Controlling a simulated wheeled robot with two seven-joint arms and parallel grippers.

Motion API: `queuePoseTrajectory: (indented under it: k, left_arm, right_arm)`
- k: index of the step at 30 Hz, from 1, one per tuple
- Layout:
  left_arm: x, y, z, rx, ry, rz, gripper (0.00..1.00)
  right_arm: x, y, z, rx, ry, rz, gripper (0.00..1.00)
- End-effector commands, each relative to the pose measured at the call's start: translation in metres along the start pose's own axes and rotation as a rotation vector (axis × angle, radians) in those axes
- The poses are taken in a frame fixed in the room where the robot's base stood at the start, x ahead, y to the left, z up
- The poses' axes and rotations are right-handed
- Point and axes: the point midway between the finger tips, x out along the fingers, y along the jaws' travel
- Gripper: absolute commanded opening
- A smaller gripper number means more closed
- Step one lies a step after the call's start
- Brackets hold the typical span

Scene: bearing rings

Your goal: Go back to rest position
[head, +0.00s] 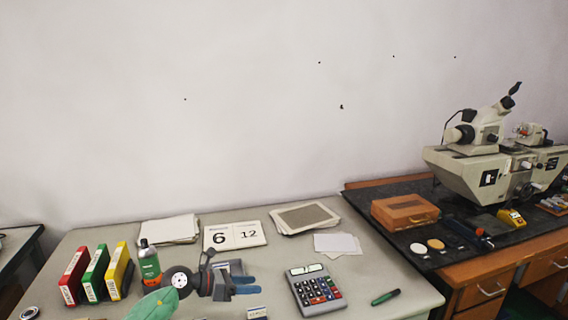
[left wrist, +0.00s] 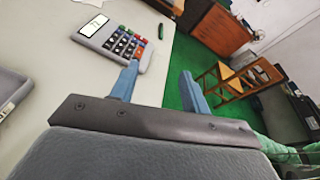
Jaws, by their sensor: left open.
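My left gripper (head: 247,285) is over the grey table (head: 385,275), left of the calculator, with its blue fingers pointing right in the head view. In the left wrist view the two blue fingers (left wrist: 160,88) stand wide apart with nothing between them. A small round metal ring-like thing (head: 28,313) is at the table's front left, cut by the picture's edge. My right gripper is in neither view.
A calculator (head: 316,290) and a green marker (head: 385,297) lie right of the gripper. A green bottle (head: 149,264) and several binders (head: 95,274) stand left. A calendar (head: 234,235) is behind. A microscope (head: 480,150) stands on the right bench.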

Motion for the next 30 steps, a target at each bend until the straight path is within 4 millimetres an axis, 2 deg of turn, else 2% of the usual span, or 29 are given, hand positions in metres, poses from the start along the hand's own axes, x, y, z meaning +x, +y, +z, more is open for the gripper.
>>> queuePoseTrajectory:
  k: [1,3,7,12,16,20,23,26,30]
  left_arm:
    - [0.006,-0.015,0.005,-0.066,-0.099,-0.011,0.47]
    - [0.007,-0.028,0.017,-0.163,-0.238,-0.017,0.47]
    - [-0.001,-0.046,0.034,-0.364,-0.484,-0.020,0.47]
    - [-0.027,-0.053,0.040,-0.663,-0.783,0.003,0.47]
    - [-0.054,-0.051,0.029,-0.912,-0.992,0.039,0.47]
    - [-0.081,-0.046,0.002,-1.174,-1.181,0.096,0.47]
    - [-0.100,-0.044,-0.028,-1.383,-1.312,0.154,0.47]
    - [-0.117,-0.047,-0.065,-1.595,-1.429,0.228,0.47]
    - [-0.136,-0.061,-0.126,-1.896,-1.566,0.359,0.47]
  right_arm:
    - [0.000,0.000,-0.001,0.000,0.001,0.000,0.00]
    - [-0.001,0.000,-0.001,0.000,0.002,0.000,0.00]
    - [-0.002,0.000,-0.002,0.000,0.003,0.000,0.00]
    - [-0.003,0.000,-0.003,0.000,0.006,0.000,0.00]
    - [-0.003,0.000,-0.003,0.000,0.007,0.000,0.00]
    - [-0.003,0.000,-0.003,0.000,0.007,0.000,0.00]
    - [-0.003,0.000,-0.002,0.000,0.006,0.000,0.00]
    - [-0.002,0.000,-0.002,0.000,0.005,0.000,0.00]
    - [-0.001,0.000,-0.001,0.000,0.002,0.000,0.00]
